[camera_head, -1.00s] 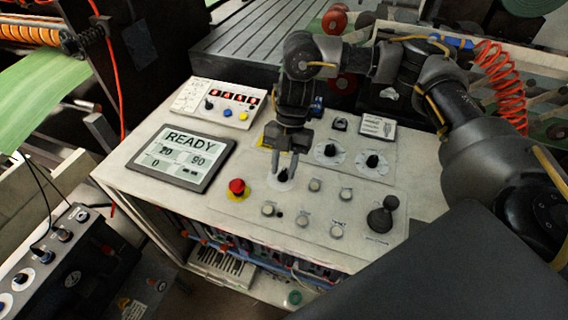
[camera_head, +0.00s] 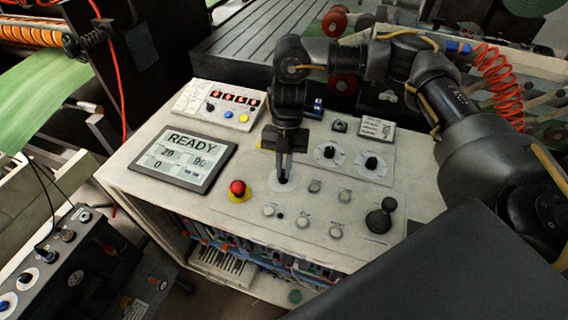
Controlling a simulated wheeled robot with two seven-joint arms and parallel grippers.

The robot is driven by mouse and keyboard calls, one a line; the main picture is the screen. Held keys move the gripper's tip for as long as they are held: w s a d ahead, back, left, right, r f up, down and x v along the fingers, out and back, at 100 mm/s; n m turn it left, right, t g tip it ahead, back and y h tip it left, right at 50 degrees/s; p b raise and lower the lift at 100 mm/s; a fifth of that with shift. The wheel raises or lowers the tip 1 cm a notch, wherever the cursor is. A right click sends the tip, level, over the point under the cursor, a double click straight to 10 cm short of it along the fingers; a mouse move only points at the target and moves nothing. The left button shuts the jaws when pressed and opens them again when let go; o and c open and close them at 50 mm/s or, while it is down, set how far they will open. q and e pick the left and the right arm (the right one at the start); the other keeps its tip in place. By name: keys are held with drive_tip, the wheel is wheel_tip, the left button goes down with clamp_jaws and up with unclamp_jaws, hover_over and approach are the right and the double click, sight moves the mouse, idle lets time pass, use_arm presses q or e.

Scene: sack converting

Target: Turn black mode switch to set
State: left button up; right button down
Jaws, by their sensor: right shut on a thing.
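The black mode switch (camera_head: 284,179) sits on a pale round dial plate on the control panel (camera_head: 255,215), right of the red emergency button. My right gripper (camera_head: 284,173) comes down on it from above, with its fingers shut on the switch knob. The fingers hide most of the knob, so I cannot tell which mark it points to. My left gripper is not in view.
A red mushroom button (camera_head: 237,187) stands close left of the gripper. The screen (camera_head: 183,157) reads READY. Two black dial knobs (camera_head: 372,163) and a black joystick (camera_head: 380,216) stand to the right. Several small push buttons lie in front.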

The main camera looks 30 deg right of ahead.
drive_tip(key=n, duration=0.1)
drive_tip(key=n+h+p, duration=0.1)
drive_tip(key=n, duration=0.1)
drive_tip(key=shift+w+a+r+g, duration=0.15)
drive_tip(key=shift+g, duration=0.25)
drive_tip(key=shift+a+n+h+p, duration=0.1)
drive_tip(key=shift+n+h+p, duration=0.6)
drive_tip(key=shift+n, duration=1.2)
drive_tip(key=c, duration=1.5)
unclamp_jaws()
drive_tip(key=shift+b+v, duration=1.1)
drive_tip(key=shift+v, duration=4.2)
